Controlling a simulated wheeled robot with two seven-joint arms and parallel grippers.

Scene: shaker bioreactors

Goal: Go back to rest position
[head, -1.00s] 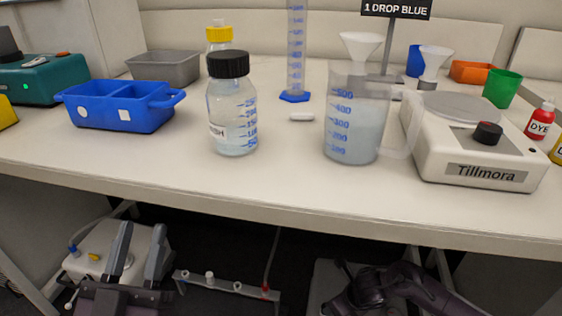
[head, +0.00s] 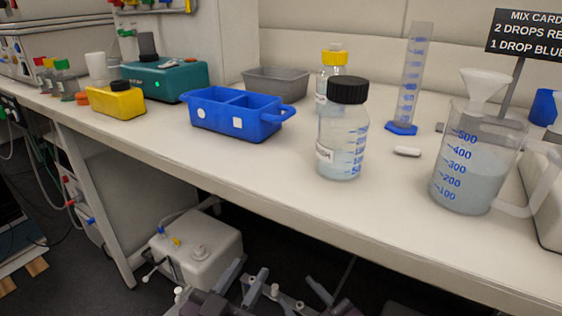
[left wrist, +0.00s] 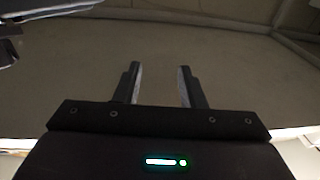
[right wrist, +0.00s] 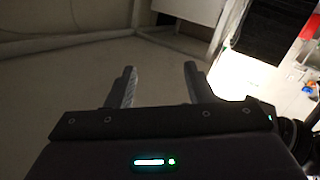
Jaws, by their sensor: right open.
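My left gripper (head: 244,277) is low in the head view, below the bench's front edge. In the left wrist view (left wrist: 159,72) its two fingers stand apart with nothing between them, so it is open and empty. My right gripper (right wrist: 159,72) is also open and empty in the right wrist view, with bare floor-like surface beyond its fingers. In the head view the right gripper shows only partly at the bottom edge, right of the left one. Both grippers are apart from everything on the bench (head: 270,185).
On the bench stand a blue divided bin (head: 236,126), a black-capped bottle (head: 343,135), a beaker (head: 470,178), a measuring cylinder (head: 410,80), a yellow block (head: 114,101) and a teal device (head: 165,80). A white container (head: 197,252) sits below the bench. Dark floor is open at lower left.

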